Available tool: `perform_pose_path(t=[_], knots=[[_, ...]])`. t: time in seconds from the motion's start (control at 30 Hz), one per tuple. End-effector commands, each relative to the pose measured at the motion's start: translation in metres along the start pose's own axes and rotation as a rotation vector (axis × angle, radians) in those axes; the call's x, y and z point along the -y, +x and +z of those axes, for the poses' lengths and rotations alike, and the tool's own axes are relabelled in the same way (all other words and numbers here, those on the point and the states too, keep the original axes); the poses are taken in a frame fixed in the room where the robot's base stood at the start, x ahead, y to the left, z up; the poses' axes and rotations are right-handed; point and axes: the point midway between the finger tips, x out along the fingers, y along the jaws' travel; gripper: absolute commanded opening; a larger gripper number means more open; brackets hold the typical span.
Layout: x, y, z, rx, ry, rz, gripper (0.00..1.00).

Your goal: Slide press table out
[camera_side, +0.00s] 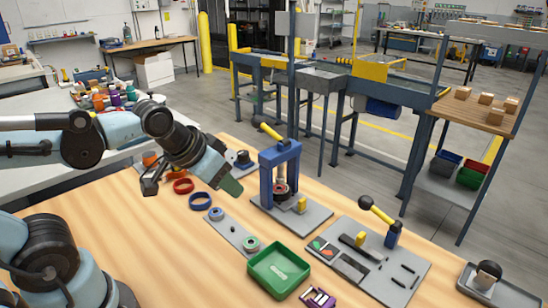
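The blue press (281,172) stands upright near the middle of the wooden bench, with a lever ending in a yellow and black grip on top. Its grey base plate (268,207) lies flat on the bench. A small yellow block (302,205) sits at its front right, and a reddish round part (280,188) lies between the posts, under the ram. I cannot tell how far the sliding table is in or out. My gripper (230,185) points down and right, left of the press and apart from it. Its end looks dark green; its finger gap cannot be made out.
A green tray (279,270) and a grey strip with rings (234,232) lie in front of the press. A lever fixture on a grey plate (370,258) stands to the right. Red and blue rings (200,201) lie below my gripper. Some bare wood shows at front left.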

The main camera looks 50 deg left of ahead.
Motion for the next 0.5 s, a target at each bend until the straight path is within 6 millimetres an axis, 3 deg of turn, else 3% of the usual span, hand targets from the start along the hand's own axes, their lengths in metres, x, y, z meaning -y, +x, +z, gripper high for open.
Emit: perform_pose_path(t=[0.27,0.5], knots=[[-0.008,0.003,-0.058,0.152,-0.001,0.009,0.38],[-0.017,0.024,-0.102,0.295,-0.002,0.011,0.38]])
